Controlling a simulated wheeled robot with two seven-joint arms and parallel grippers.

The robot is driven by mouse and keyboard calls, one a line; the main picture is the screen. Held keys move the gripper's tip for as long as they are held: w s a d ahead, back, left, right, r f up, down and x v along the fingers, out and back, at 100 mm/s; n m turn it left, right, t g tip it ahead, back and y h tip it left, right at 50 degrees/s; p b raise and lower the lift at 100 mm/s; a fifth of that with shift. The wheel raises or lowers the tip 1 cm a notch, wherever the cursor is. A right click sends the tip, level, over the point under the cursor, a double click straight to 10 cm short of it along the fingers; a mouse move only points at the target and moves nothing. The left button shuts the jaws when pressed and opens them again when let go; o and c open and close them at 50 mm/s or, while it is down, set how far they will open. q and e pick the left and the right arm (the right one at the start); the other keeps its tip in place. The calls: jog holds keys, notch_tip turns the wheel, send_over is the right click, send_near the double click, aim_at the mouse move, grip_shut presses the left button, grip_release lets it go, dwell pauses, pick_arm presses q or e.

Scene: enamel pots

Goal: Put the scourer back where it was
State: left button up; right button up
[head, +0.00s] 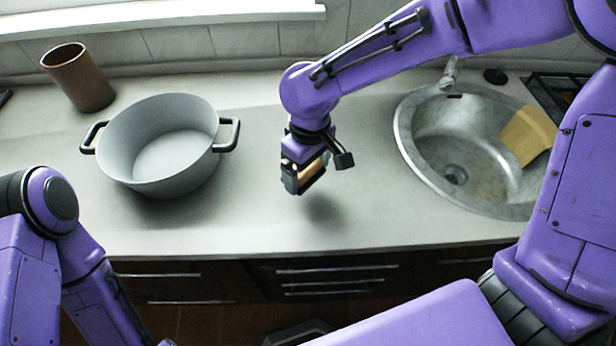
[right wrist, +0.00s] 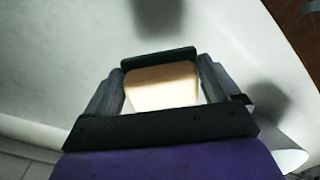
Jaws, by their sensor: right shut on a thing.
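The scourer (head: 312,168), a small tan block, is held in my right gripper (head: 303,180) above the counter, between the pot and the sink. In the right wrist view the scourer (right wrist: 162,84) sits between the two fingers, with a dark green edge along its far side. A soft shadow lies on the counter below, apart from the gripper. My left arm shows at the lower left of the head view, but its gripper is out of the picture.
A grey pot (head: 118,150) with black handles stands left on the counter (head: 250,225). A brown cup (head: 80,82) stands behind it. A round metal sink (head: 425,165) is at the right, with a yellow cloth (head: 528,136) over its edge. The counter's middle is clear.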

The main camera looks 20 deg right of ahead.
aim_at(313, 176)
jog(key=shift+w+d+f, duration=0.25)
jog(key=shift+d+f, duration=0.1)
jog(key=shift+f, duration=0.3)
jog(key=shift+s+d+f, duration=0.15)
jog(key=shift+s+f, duration=0.05)
jog(key=shift+s, duration=0.05)
jog(key=shift+s+f, duration=0.25)
jog(key=shift+f, duration=0.8)
jog(key=shift+w+f, duration=0.75)
jog(key=shift+f, duration=0.2)
jog(key=shift+s+r, duration=0.1)
jog(key=shift+s, duration=0.25)
jog(key=o, duration=0.6)
jog(key=shift+o, duration=0.7)
jog(key=shift+w+f, duration=0.15)
jog(key=shift+f, duration=0.05)
pick_arm(q)
jog(key=shift+s+r, duration=0.45)
jog(key=shift+s, duration=0.2)
pick_arm(e)
jog(key=r, duration=1.2)
jog(key=shift+d+r, duration=0.25)
jog(key=shift+r, duration=0.05)
pick_arm(q)
jog(key=shift+p, duration=0.3)
